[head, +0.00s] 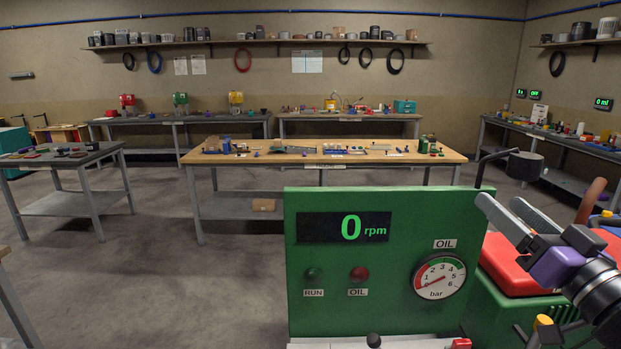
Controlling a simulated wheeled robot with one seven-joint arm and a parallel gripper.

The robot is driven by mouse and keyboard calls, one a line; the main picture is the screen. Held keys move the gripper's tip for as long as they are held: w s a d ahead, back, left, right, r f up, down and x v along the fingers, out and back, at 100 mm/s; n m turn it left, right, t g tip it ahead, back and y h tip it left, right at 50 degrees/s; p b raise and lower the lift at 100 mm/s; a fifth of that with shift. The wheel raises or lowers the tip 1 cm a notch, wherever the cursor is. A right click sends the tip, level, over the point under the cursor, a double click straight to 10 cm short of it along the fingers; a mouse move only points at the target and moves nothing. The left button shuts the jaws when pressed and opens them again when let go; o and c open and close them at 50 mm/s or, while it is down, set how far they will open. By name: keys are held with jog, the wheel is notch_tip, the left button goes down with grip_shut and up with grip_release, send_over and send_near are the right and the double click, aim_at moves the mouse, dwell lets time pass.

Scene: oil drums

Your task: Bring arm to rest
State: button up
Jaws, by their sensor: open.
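My gripper (498,203) is at the right side of the head view. Its two grey fingers are apart, with nothing between them, and they point up and to the left. It is raised in front of the red top (512,268) of a green machine. Its wrist runs out of the picture at the lower right. The machine's green panel (400,215) stands to the left of the gripper. The panel's display (344,226) reads 0 rpm, and its oil gauge (439,276) has the needle near the low end.
A dark cylinder on a bent pipe (525,166) rises just behind the fingers. A brown curved handle (590,200) stands to their right. A wooden workbench (350,152) with small parts is beyond the panel. The floor (150,270) at left is clear.

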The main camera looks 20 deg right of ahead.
jog(key=s+a+f+n+g, duration=0.1)
jog(key=s+a+f+g, duration=0.1)
jog(key=s+a+f, duration=0.5)
jog(key=s+a+f+n+g+y, duration=0.1)
jog(key=s+a+f+g, duration=0.1)
jog(key=s+a+f, duration=0.5)
jog(key=s+a+f+n+g, duration=0.1)
jog(key=s+a+f, duration=0.6)
jog(key=s+f, duration=1)
jog(key=shift+s+g, duration=0.4)
jog(key=shift+s, duration=0.25)
jog(key=shift+f, duration=0.1)
